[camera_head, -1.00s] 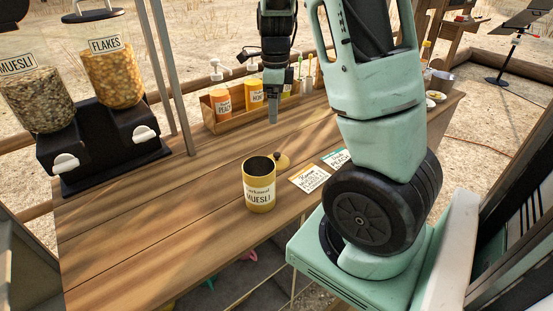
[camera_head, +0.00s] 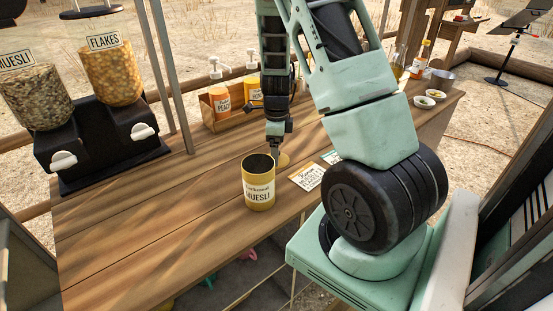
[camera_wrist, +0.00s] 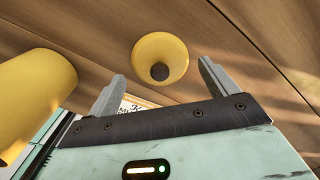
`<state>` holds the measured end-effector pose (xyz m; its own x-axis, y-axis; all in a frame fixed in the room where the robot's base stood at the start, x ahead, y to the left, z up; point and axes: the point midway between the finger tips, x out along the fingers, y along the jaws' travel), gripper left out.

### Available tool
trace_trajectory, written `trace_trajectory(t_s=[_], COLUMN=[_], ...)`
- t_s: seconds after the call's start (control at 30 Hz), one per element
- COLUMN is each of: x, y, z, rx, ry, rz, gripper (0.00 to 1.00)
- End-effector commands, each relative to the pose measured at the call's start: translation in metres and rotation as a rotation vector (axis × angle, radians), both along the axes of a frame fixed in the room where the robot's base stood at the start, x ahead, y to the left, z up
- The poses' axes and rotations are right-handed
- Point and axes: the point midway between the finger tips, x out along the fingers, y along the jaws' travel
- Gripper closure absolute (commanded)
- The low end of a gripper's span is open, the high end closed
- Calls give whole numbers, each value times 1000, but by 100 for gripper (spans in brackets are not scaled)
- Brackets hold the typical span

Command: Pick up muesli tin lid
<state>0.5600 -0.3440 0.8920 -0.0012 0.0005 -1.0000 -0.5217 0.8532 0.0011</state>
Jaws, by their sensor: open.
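The muesli tin (camera_head: 259,185) stands upright and open-topped on the wooden table, yellow with a white label. Its lid, a yellow disc with a dark knob, lies on the table just behind and right of the tin; part of the lid (camera_head: 284,161) shows beside my gripper (camera_head: 276,150). In the wrist view the lid (camera_wrist: 160,50) lies beyond my fingertips (camera_wrist: 160,72), roughly centred between them, its knob facing me. My gripper is open and empty above the lid. The tin's side (camera_wrist: 35,100) shows at the left of the wrist view.
Paper cards (camera_head: 306,177) lie right of the lid. A wooden rack with bottles (camera_head: 222,101) stands behind my gripper, and cereal dispensers (camera_head: 105,140) stand at the left. Small bowls (camera_head: 425,101) sit at the far right. The table front left of the tin is clear.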

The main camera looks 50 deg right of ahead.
Motion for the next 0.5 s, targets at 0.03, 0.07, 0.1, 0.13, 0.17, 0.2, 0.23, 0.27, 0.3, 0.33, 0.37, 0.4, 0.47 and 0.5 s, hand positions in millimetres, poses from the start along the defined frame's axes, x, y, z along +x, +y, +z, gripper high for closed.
trace_trajectory(t_s=[0.03,0.07,0.1,0.13,0.17,0.2,0.23,0.27,0.3,0.33,0.37,0.4,0.47,0.5], x=[-1,-1,-1,0,0,0,0,0,0,0,0,0,0,0], y=[0,0,0,0,0,0,0,0,0,0,0,0,0,0], z=[-8,-11,-15,-17,-19,-20,-20,-20,-20,-20,-20,-20,-20,-20], rx=[1,1,0,-1,-1,-1,-1,-1,-2,-2,-1,-1,-1,-2], ry=[3,3,2,1,1,0,0,-1,-1,-1,-1,-1,0,0], rz=[-1,-1,-1,0,0,0,0,0,1,1,1,1,1,1], gripper=[14,14,14,14,14,14,14,14,14,14,14,14,28,40])
